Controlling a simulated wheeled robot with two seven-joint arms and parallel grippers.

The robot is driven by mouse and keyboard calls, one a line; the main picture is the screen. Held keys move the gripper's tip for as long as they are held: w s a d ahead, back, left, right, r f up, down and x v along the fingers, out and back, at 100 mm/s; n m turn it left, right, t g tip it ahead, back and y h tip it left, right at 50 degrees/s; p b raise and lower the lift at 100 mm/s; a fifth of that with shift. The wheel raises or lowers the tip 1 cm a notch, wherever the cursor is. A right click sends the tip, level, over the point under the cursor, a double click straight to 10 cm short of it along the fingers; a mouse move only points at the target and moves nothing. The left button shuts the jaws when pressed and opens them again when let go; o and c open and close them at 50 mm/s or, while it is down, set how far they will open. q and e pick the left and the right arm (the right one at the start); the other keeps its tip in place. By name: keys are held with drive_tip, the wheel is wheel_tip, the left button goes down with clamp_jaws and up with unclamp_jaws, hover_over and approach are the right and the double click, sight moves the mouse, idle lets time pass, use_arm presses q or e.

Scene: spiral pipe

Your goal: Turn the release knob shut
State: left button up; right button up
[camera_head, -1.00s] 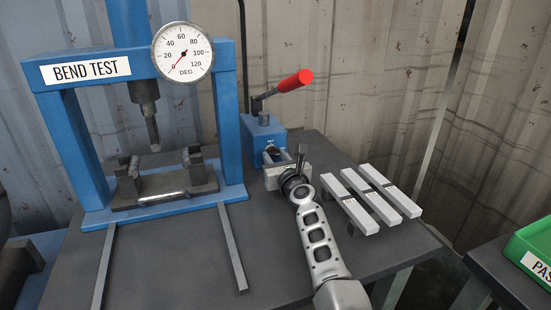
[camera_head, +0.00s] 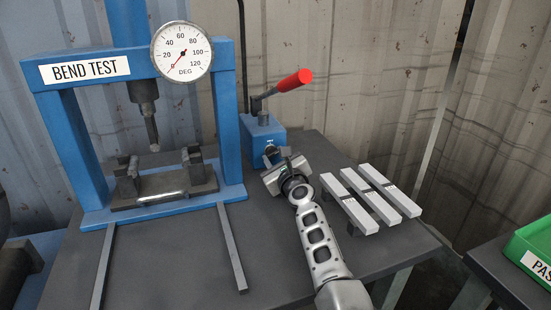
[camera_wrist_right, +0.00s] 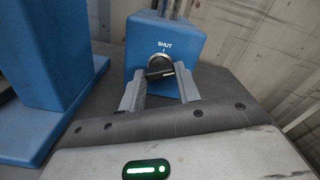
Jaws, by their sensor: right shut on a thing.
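The release knob (camera_wrist_right: 158,66) is a dark bar knob with a pale rim, on the front of the blue pump block (camera_head: 262,137). The word SHUT and a small mark stand above it. My right gripper (camera_head: 277,155) is at the knob, its fingers on either side of it and closed on it; it also shows in the right wrist view (camera_wrist_right: 160,80). The knob's bar lies nearly level in that view, slightly tilted. In the head view the gripper mostly hides the knob. My left gripper is not in view.
A red-handled lever (camera_head: 294,81) rises from the pump block. The blue bend-test press (camera_head: 228,120) with its dial gauge (camera_head: 182,51) stands to the left. Several metal bars (camera_head: 372,200) lie to the right of my arm. A green tray (camera_head: 530,250) is at the far right.

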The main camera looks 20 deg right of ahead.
drive_tip(key=shift+n, duration=0.9)
drive_tip(key=o, duration=1)
